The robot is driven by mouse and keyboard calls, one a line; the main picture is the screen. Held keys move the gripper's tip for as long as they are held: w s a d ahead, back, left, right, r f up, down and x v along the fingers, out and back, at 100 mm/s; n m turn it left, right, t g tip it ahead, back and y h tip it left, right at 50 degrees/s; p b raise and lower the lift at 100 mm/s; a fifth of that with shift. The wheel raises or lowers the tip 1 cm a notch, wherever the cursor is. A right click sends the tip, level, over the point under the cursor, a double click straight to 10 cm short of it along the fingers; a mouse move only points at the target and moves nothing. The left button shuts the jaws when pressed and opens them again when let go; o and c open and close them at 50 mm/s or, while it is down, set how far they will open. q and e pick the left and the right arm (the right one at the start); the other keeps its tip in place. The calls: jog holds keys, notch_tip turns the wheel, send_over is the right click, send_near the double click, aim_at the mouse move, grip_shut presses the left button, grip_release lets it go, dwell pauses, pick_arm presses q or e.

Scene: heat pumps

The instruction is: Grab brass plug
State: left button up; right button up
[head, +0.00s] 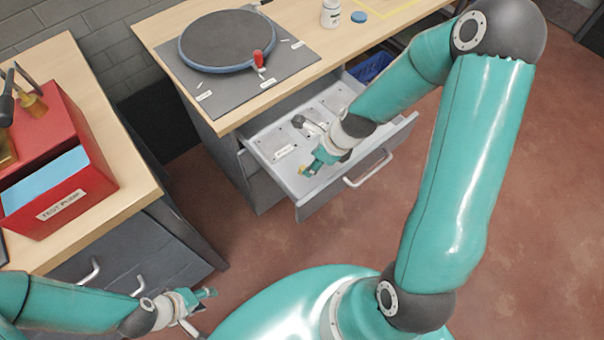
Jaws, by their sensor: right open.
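My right gripper (312,165) reaches down into the open drawer (262,150), near its front left part. It is open. A small brass-yellow piece, apparently the brass plug (302,170), shows at its fingertips. It is mostly hidden, and I cannot tell whether it lies between the fingers or touches them. My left gripper (202,309) is open and empty, low over the floor at the bottom left.
The drawer has labelled sections, a grey fitting (298,121) and a front handle (366,171). A red test pump box (95,180) stands on the left bench. A round turntable (228,38) and a white bottle (331,14) stand on the back bench. The floor at right is clear.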

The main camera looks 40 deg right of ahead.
aim_at(305, 167)
jog(key=shift+w+b+x, duration=0.2)
jog(key=shift+b+x, duration=0.5)
jog(key=shift+x, duration=0.8)
jog(key=shift+w+b+x, duration=0.2)
jog(key=shift+b+x, duration=0.45)
jog(key=shift+x, duration=0.8)
jog(key=shift+r, duration=0.15)
grip_shut()
